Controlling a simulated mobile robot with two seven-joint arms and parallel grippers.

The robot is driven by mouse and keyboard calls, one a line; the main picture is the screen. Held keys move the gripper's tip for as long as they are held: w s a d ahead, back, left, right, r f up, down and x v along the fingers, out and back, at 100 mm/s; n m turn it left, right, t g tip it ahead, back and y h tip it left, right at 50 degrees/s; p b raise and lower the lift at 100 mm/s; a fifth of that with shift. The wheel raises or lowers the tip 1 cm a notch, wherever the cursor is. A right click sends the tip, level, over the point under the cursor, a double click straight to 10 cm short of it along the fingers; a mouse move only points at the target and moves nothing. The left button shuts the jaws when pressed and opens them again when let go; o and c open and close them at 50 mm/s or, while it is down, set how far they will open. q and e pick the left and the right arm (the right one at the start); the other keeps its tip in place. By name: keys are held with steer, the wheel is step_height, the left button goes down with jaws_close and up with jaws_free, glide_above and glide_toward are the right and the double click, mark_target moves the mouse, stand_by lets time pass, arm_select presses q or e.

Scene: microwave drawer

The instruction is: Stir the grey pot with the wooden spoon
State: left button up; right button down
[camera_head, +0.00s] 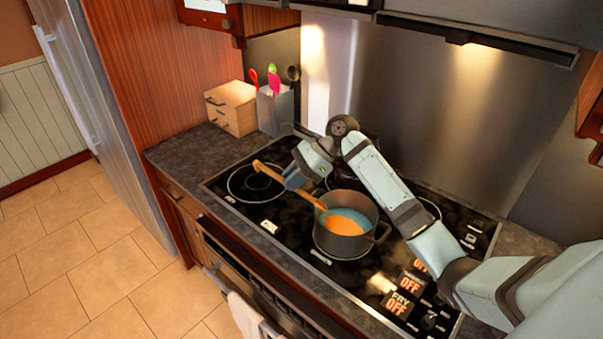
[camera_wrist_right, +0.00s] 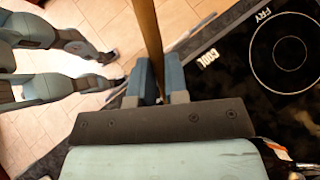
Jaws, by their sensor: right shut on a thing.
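The grey pot (camera_head: 338,243) stands on the black cooktop, with an orange content and a bluish inner wall showing. My right gripper (camera_head: 294,180) is shut on the wooden spoon (camera_head: 303,195), just left of and above the pot. The spoon slants down to the right, and its lower end reaches over the pot's left rim into the opening. Whether its tip touches the content is hard to tell. In the right wrist view, the spoon's handle (camera_wrist_right: 147,35) rises between the blue fingers of my right gripper (camera_wrist_right: 158,78). My left gripper cannot be made out.
The cooktop (camera_head: 268,232) has several burner rings and printed labels. A wooden drawer box (camera_head: 231,108) and a grey utensil holder (camera_head: 275,110) stand at the back left. A metal backsplash (camera_head: 440,110) rises behind. A towel (camera_head: 245,315) hangs on the oven front.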

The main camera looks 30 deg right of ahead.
mark_target(321, 204)
steer(key=shift+s+d+f, duration=0.25)
steer(key=shift+d+f, duration=0.8)
steer(key=shift+f, duration=0.9)
steer(key=shift+s+d+f, duration=0.25)
steer(key=shift+d+f, duration=0.75)
steer(key=shift+f, duration=0.95)
steer(key=shift+s+d+f, duration=0.25)
steer(key=shift+d+f, duration=0.8)
steer(key=shift+f, duration=0.9)
steer(key=shift+s, duration=0.15)
